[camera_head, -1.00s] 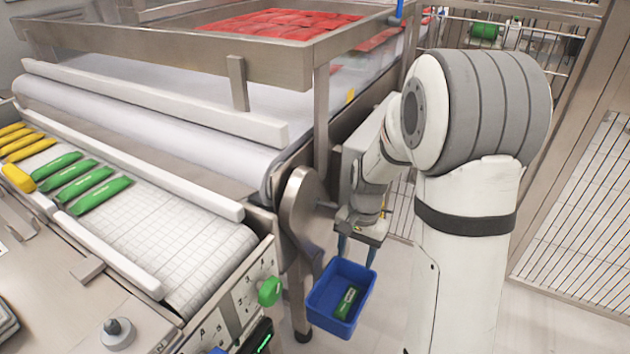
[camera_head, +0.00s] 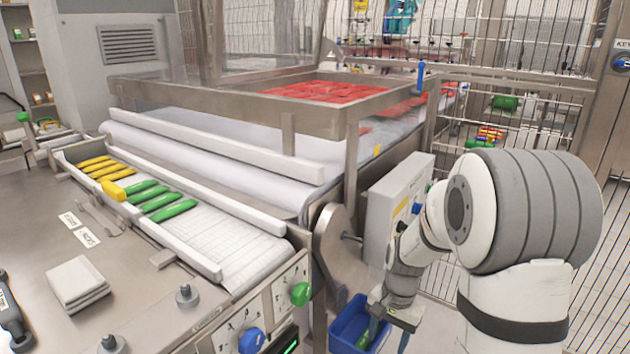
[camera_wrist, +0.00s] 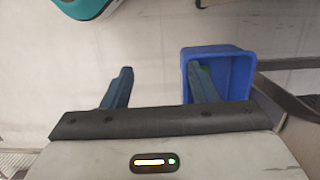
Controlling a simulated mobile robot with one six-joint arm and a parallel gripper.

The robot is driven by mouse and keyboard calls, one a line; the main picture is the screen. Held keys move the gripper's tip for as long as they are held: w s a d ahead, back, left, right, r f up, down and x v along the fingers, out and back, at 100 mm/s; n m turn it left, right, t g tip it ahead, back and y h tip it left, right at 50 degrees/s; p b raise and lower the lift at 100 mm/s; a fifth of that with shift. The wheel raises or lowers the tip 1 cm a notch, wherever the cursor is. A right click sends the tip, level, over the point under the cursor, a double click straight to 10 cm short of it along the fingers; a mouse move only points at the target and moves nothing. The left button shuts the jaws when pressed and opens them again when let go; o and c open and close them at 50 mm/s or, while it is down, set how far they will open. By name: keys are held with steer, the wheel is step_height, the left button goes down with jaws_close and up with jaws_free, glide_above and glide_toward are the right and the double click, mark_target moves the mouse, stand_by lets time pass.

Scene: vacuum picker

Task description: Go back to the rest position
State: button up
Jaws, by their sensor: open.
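My gripper (camera_head: 388,338) hangs over the blue bin (camera_head: 346,330) at the lower right of the head view, beside the conveyor's end. In the wrist view its two blue fingers (camera_wrist: 160,88) stand wide apart with nothing between them. The blue bin (camera_wrist: 240,72) shows there behind the right finger, which covers part of its inside. A small bit of green shows in the bin by that finger; the rest of it is hidden.
Green packs (camera_head: 170,210) and yellow packs (camera_head: 100,168) lie on the white conveyor (camera_head: 235,245). A grey control box (camera_head: 392,205) stands close behind my arm. Wire fencing (camera_head: 610,270) runs along the right. A metal-framed tray (camera_head: 225,103) holds red packs.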

steer(key=s+r+n+t+p, duration=0.1)
steer(key=s+r+p, duration=0.4)
steer(key=r, duration=0.8)
steer(key=s+r+n+t+p, duration=0.1)
steer(key=s+r+n+p, duration=0.2)
steer(key=r+p, duration=0.8)
steer(key=s+r+n+t+h+p, duration=0.1)
steer(key=s+r+p, duration=0.6)
steer(key=r, duration=0.8)
steer(key=shift+s+a+r+n+t+p, duration=0.15)
steer(key=shift+a+r+n+t+p, duration=0.3)
steer(key=shift+n+p, duration=0.65)
steer(key=shift+d+f, duration=0.1)
steer(key=shift+c, duration=0.3)
